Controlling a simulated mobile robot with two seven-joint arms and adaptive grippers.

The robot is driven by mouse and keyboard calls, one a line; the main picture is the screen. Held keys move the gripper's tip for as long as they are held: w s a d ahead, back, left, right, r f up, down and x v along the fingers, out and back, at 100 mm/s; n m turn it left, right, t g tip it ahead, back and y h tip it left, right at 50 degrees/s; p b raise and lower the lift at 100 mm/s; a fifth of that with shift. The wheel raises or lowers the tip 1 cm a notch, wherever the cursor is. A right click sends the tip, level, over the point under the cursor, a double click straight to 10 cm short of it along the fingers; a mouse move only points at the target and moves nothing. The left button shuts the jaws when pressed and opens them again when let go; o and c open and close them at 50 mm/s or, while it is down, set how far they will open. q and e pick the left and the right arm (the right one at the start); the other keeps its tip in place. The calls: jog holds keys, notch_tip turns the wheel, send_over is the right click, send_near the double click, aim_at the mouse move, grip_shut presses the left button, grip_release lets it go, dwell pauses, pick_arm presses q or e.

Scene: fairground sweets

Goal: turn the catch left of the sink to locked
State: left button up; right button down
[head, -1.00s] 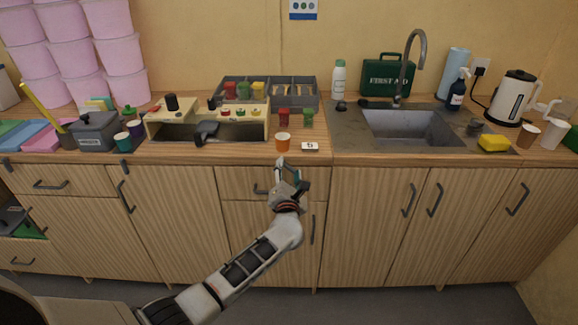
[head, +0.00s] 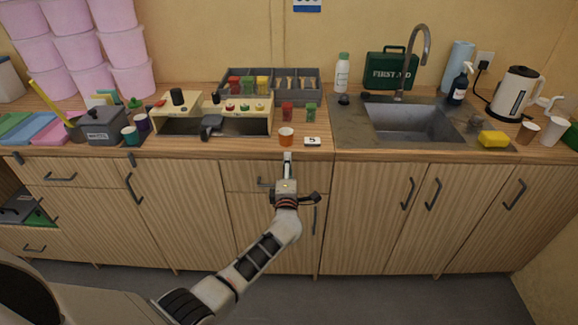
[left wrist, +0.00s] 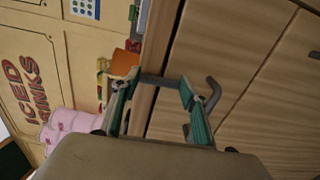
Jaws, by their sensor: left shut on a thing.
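My left gripper (head: 287,158) is at the front edge of the counter, left of the sink (head: 412,122), above a drawer front. In the left wrist view the two green-lined fingers (left wrist: 158,95) stand on either side of a short dark bar, which looks like the catch (left wrist: 158,80), and the gripper is shut on it. In the head view the gripper hides the catch, and which way it is turned is unclear. My right gripper is not in view.
A dark drawer handle (left wrist: 211,93) is close by. Similar dark catches (head: 128,158) sit farther left. The floor ahead of the cabinets is clear.

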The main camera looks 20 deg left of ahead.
pick_arm(q)
jog(key=shift+m, duration=0.4)
jog(key=o, duration=1.1)
jog(key=v, duration=1.2)
jog(key=shift+s, duration=0.1)
jog(key=s+f+m+g+h, duration=0.2)
jog(key=s+f+m, duration=0.4)
jog(key=s+m, duration=0.2)
jog(key=s+a+f+m+g+h, duration=0.1)
jog(key=s+f+m, duration=0.5)
jog(key=s, duration=0.7)
jog(key=s+a+f+m+g+h, duration=0.1)
jog(key=s+f+m+g+h, duration=0.3)
jog(key=s+m, duration=0.6)
notch_tip(320, 180, down, 2)
jog(key=shift+s+f+m, duration=0.2)
jog(key=shift+f+m, duration=0.05)
jog(key=shift+m, duration=0.25)
